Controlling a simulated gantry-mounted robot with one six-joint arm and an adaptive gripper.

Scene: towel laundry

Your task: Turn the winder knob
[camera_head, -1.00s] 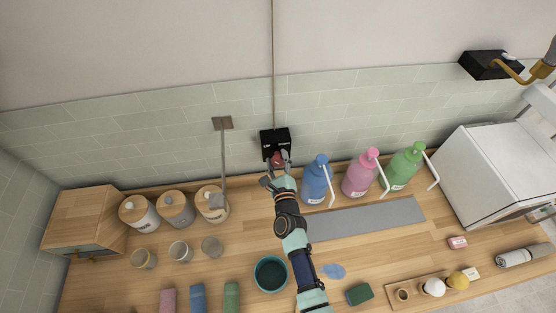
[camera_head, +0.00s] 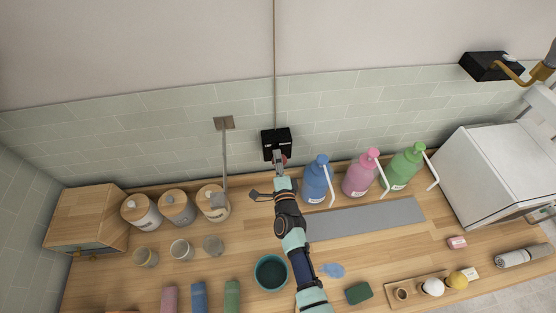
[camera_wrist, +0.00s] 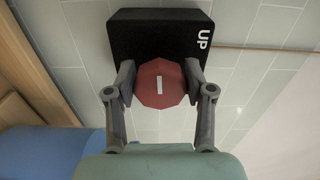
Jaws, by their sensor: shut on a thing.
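The winder is a black box (camera_head: 276,142) on the tiled wall, with a cord running up from it. In the wrist view its black housing (camera_wrist: 160,35) fills the top middle, with the white word "UP" on its right side. The red faceted knob (camera_wrist: 159,84) has a white mark that stands along the picture's vertical. My gripper (camera_wrist: 158,88) is shut on the knob, with one finger at its left side and one at its right. In the head view my gripper (camera_head: 279,160) reaches the front of the box and hides most of the knob.
A blue bottle (camera_head: 317,180) stands close to the right of my gripper, with pink (camera_head: 361,176) and green (camera_head: 403,168) bottles beyond. A grey lever (camera_head: 224,165) and several lidded jars stand to the left. A teal bowl (camera_head: 257,274) is near my arm.

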